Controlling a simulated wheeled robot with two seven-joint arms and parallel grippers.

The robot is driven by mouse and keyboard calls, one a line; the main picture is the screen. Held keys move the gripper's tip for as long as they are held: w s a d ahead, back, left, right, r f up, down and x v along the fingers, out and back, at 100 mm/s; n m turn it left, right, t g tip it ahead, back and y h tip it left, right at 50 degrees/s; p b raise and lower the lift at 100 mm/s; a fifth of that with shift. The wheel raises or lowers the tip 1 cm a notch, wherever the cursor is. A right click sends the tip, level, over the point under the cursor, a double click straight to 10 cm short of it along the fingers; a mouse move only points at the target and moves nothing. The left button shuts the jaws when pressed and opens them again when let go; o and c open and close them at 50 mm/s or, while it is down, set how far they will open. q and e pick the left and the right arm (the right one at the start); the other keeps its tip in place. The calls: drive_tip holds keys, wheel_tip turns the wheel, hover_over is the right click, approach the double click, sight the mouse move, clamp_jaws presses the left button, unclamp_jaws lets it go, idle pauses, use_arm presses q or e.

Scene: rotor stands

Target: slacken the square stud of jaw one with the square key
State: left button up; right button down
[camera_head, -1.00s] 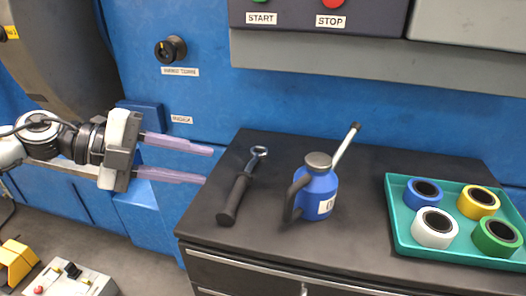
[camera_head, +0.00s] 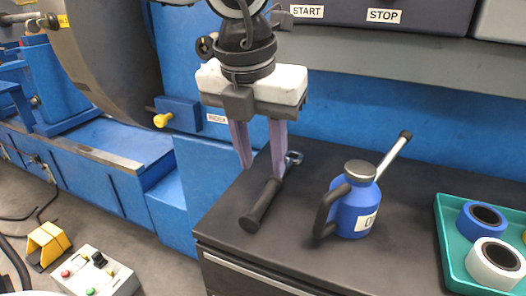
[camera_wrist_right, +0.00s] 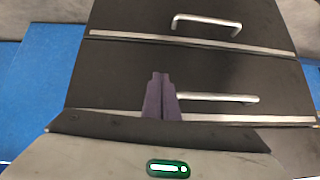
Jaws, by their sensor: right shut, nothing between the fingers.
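The black-handled key (camera_head: 262,206) lies on the dark cabinet top, its metal ring-like end pointing to the back right. Its square socket cannot be made out. My right gripper (camera_wrist_right: 161,76) shows only in the right wrist view, shut and empty, in front of the cabinet drawers. Jaw one and its square stud cannot be made out in either view.
A blue oil can (camera_head: 355,208) with a long spout stands right of the key. A teal tray (camera_head: 452,238) with tape rolls is at the right edge. The blue machine (camera_head: 185,195) stands behind and left. A pedal (camera_head: 47,243) and button box (camera_head: 95,272) are lower left.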

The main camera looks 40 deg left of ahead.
sight(267, 190)
use_arm(q)
drive_tip(key=b+x, duration=0.5)
drive_tip(key=x, duration=0.2)
drive_tip(key=shift+f+b, duration=0.35)
drive_tip(key=shift+f, duration=0.1)
drive_tip(key=shift+w+f, duration=0.1)
drive_tip(key=shift+f, duration=0.1)
clamp_jaws()
